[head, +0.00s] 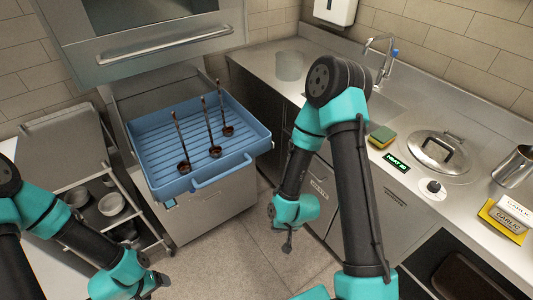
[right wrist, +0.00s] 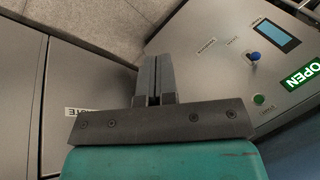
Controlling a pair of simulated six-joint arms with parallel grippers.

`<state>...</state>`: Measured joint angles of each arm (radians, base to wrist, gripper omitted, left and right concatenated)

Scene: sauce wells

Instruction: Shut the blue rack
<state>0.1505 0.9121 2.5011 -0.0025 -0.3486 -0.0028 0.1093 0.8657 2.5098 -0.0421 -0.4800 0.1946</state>
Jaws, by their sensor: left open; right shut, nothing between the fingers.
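The blue rack (head: 160,140) is a ribbed tray with a front handle (head: 222,172). It is pulled out of the steel appliance below the upper door. Three dark ladles (head: 210,130) with upright handles stand in it. My left gripper (head: 160,281) is open, low at the bottom left, in front of the rack and apart from it. My right gripper (head: 288,243) is shut and empty, right of the rack and below its handle, apart from it. Its closed fingers show in the right wrist view (right wrist: 157,65).
A steel counter runs along the right with a sponge (head: 382,136), a lidded round well (head: 438,150) and a garlic box (head: 508,215). A wire cart (head: 75,190) with bowls stands left of the rack. In the right wrist view, a panel carries a green OPEN sign (right wrist: 302,75).

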